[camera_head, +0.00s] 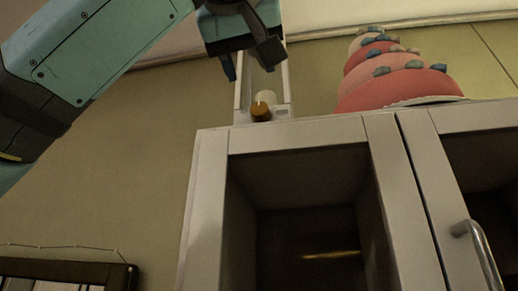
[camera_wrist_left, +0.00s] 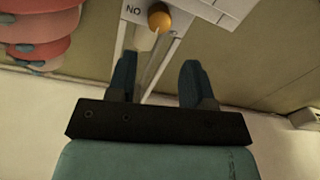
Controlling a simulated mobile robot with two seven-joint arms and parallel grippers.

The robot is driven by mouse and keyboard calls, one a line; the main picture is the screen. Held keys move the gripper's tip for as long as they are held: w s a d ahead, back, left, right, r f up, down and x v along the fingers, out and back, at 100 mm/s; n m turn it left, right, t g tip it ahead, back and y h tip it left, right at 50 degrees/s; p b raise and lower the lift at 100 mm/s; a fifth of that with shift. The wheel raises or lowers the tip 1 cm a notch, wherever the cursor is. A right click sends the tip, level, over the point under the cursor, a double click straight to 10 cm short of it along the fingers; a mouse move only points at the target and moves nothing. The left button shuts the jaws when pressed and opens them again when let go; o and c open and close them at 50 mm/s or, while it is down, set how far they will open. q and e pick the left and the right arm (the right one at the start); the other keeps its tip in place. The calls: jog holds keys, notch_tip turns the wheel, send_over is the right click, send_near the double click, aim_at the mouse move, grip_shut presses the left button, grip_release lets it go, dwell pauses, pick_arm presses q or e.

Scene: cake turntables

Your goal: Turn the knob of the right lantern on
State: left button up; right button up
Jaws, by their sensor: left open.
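A lantern with a pale frame (camera_head: 241,85) stands on top of the white cabinet, with an orange-brown round knob (camera_head: 261,111) on its front. In the left wrist view the knob (camera_wrist_left: 159,18) shows at the top, on a white plate (camera_wrist_left: 190,8) with the letters "NO", apparently "ON" upside down. A pale cylinder (camera_wrist_left: 146,38) shows inside the frame. My left gripper (camera_head: 249,62) is open and empty, above and a little left of the knob in the head view, apart from it. In the left wrist view its two fingers (camera_wrist_left: 158,75) are spread below the knob. Only one lantern shows. My right gripper is out of view.
A tiered pink and red cake (camera_head: 400,72) with grey-blue pieces stands on the cabinet to the right of the lantern. The white cabinet (camera_head: 300,132) has an open dark compartment. A metal handle (camera_head: 480,245) juts out at the lower right. A dark frame (camera_head: 65,268) is at lower left.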

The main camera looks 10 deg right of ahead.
aim_at(259, 108)
pick_arm(q)
jog(key=p+x, duration=0.3)
jog(key=x, duration=0.5)
jog(key=shift+r, duration=0.1)
jog(key=shift+w+d, duration=0.3)
jog(key=shift+w, duration=0.35)
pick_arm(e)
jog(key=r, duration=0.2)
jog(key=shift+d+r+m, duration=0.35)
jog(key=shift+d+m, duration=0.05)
pick_arm(q)
jog(key=c, duration=0.7)
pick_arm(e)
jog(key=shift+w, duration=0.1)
